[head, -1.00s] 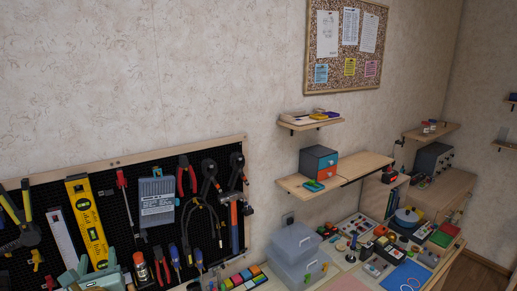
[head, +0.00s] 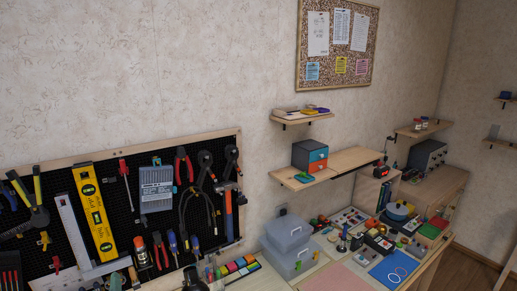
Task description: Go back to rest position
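Neither of my grippers shows in the head view, so their pose and fingers are hidden from me. The black pegboard (head: 130,215) hangs on the wall at the lower left. It carries a yellow spirit level (head: 94,212), a metal square (head: 72,230), red pliers (head: 183,166), a hammer (head: 228,212) and several other tools.
A workbench (head: 336,278) runs along the wall at the lower right. Clear grey boxes (head: 288,243), a blue mat (head: 394,269) and several small items crowd it. Above it are a shelf (head: 340,163) with a drawer box (head: 310,155), and a corkboard (head: 336,42).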

